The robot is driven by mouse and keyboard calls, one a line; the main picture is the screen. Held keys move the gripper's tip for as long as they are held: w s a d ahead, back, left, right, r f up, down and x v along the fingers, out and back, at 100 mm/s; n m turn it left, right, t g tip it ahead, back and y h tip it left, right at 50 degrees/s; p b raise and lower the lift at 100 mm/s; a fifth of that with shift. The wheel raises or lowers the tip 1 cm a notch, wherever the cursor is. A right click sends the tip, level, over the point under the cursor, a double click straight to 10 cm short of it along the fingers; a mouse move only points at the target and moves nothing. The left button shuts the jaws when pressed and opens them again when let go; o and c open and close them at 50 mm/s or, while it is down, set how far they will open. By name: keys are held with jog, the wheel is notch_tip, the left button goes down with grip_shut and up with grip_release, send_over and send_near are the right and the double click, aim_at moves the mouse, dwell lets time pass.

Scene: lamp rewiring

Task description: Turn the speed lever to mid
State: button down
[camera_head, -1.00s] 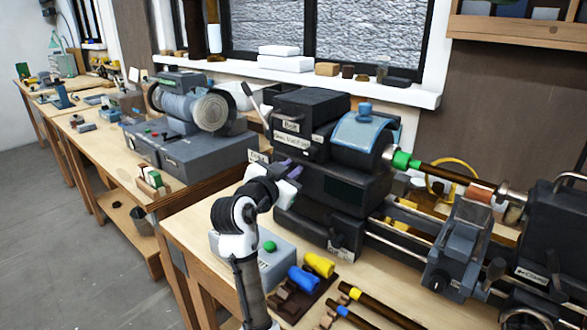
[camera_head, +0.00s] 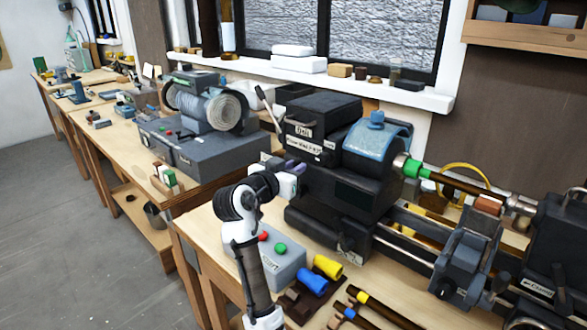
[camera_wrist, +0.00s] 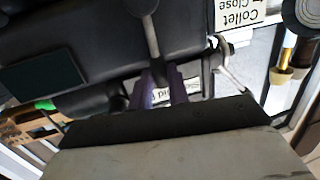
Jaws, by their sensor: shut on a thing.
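The dark lathe headstock (camera_head: 345,185) stands on the bench in the head view. My gripper (camera_head: 295,168) is at its left end, with purple fingertips against the dark housing. In the wrist view my gripper (camera_wrist: 165,85) has its two purple fingers closed around the lower end of a thin grey lever (camera_wrist: 151,35), which I take as the speed lever. The lever's upper end reaches the picture's top edge. A white label shows partly between and beside the fingers; its word is mostly hidden. In the head view the lever's held part is hidden behind my gripper.
A second, pale-tipped lever (camera_wrist: 234,78) is close to the right of the fingers, below a "Collet Close" label (camera_wrist: 238,10). A grey box with red and green buttons (camera_head: 285,262) sits below my arm. Yellow and blue pieces (camera_head: 327,266) lie in front of the lathe.

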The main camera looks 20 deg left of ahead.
jog(key=c, duration=1.3)
grip_release()
jog(key=shift+c, duration=0.2)
jog(key=shift+s, duration=0.1)
jog(key=s+a+r+b, duration=0.1)
jog(key=s+b, duration=0.3)
jog(key=s, duration=0.9)
jog(key=shift+s+a+r, duration=0.2)
jog(key=shift+a+r, duration=0.15)
jog(key=shift+a, duration=0.2)
